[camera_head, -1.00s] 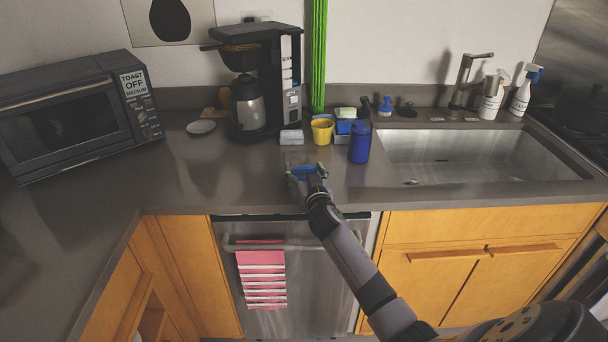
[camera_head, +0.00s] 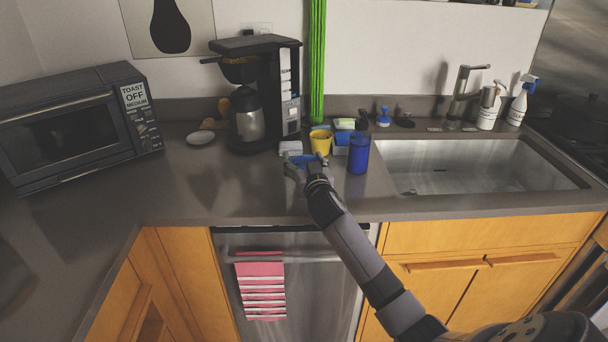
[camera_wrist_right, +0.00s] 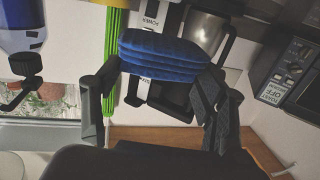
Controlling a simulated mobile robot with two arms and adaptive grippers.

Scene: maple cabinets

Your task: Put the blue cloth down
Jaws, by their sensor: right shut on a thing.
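The blue cloth (camera_head: 301,159) is folded into a thick pad. My right gripper (camera_head: 304,167) is shut on it, over the counter in front of the coffee maker. In the right wrist view the cloth (camera_wrist_right: 168,57) sits between the two fingers of the right gripper (camera_wrist_right: 158,82), its folded layers showing. In the head view the gripper partly hides the cloth, and I cannot tell whether the cloth touches the counter. My left gripper is not in view.
Behind the cloth stand a yellow cup (camera_head: 321,142), a small white folded item (camera_head: 290,147) and the coffee maker (camera_head: 258,95). A blue bottle (camera_head: 358,153) stands to the right, beside the sink (camera_head: 470,165). The counter (camera_head: 230,185) to the left is clear.

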